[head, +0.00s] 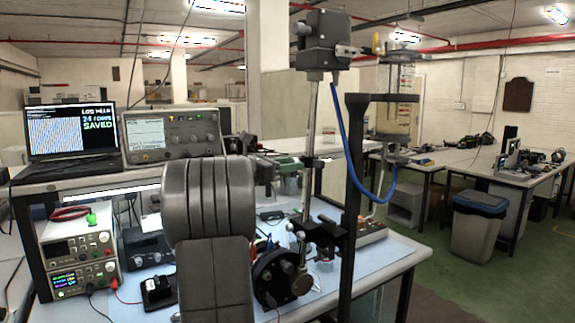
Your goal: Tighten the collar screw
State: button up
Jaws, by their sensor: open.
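A metal rod (309,125) stands upright on the near bench. A dark collar-like clamp (313,162) sits partway up it, and a larger black clamp block (328,236) with side knobs sits lower. I cannot tell which small part is the collar screw. A grey box head (325,42) tops the rod. A clear cylinder (396,100) between metal end plates hangs right of a black post (353,190). A blue tube (352,160) runs from the box head to below the cylinder.
A laptop (70,135) and a grey instrument (172,134) stand on the left shelf, with power supplies (80,260) below. A round black device (280,275) stands by the rod's foot. Green floor (470,280) is open at right, near a grey bin (478,228).

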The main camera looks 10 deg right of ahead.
jog(key=c, duration=1)
jog(key=n+p, duration=0.1)
jog(key=p, duration=0.1)
jog(key=shift+r+p, duration=0.3)
jog(key=shift+p, duration=0.05)
jog(key=shift+n+p, duration=0.7)
jog(key=shift+p, duration=0.05)
jog(key=shift+f+n, duration=0.2)
jog(key=shift+n, duration=0.1)
jog(key=shift+f, duration=0.1)
jog(key=o, duration=1)
jog(key=shift+a, duration=0.1)
jog(key=b+v, duration=0.2)
jog(key=v, duration=1.1)
jog(key=shift+s+a+b, duration=0.25)
jog(key=shift+a+b, duration=0.05)
jog(key=shift+b, duration=0.1)
